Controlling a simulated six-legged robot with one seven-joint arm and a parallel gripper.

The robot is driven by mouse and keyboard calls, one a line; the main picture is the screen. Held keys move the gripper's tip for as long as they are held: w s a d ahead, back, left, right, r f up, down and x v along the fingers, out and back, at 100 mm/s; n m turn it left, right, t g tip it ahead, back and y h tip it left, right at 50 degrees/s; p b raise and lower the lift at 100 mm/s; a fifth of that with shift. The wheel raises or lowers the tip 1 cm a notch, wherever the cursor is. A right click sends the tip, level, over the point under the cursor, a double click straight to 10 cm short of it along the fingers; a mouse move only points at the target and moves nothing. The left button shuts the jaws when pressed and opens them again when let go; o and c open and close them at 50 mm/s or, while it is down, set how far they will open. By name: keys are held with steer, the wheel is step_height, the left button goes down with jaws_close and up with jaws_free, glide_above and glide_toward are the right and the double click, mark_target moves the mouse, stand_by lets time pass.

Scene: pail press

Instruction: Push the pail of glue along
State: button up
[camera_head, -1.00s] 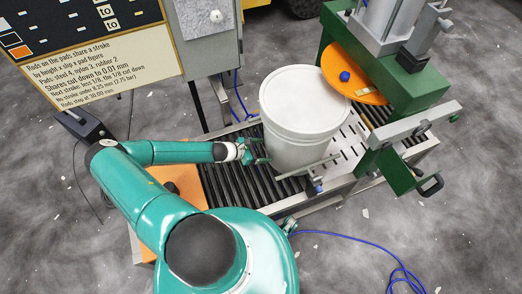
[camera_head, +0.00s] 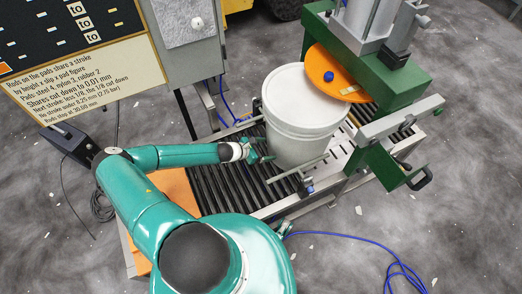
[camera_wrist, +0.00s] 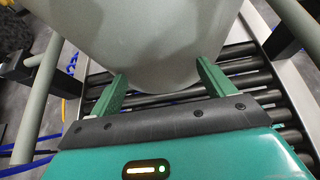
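The pail of glue (camera_head: 300,122) is white with a closed lid. It stands upright on the roller conveyor (camera_head: 232,184), just left of the press, its lid overlapping the orange plate (camera_head: 338,72) in the head view. My gripper (camera_head: 262,152) is low at the pail's left side. In the wrist view, its two green fingers (camera_wrist: 162,84) are spread apart, with the pail's rounded wall (camera_wrist: 150,50) in front of and between the tips. I cannot tell whether both fingertips touch it. The pail's far side is hidden.
The green press (camera_head: 388,75) stands over the conveyor's right end. A rail (camera_head: 300,172) runs along the conveyor's near side beside the pail. A sign board (camera_head: 90,70) and grey cabinet (camera_head: 190,45) stand behind at left. A blue cable (camera_head: 365,243) lies on the floor.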

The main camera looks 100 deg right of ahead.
steer(key=shift+s, duration=0.75)
steer(key=shift+s+d, duration=0.25)
steer(key=shift+s, duration=1.05)
steer(key=shift+s+d, duration=0.3)
steer(key=shift+s, duration=1.05)
steer(key=shift+s+d, duration=0.25)
steer(key=shift+s, duration=1.05)
steer(key=shift+s+d, duration=0.15)
steer(key=shift+s+d, duration=0.1)
steer(key=shift+s, duration=0.15)
steer(key=shift+s+d, duration=0.2)
steer(key=shift+s, duration=0.95)
steer(key=shift+s+d, duration=0.2)
steer(key=shift+s, duration=1)
steer(key=shift+s+d, duration=0.2)
steer(key=shift+s, duration=0.95)
steer(key=shift+s+r, duration=0.1)
steer(key=shift+s, duration=0.05)
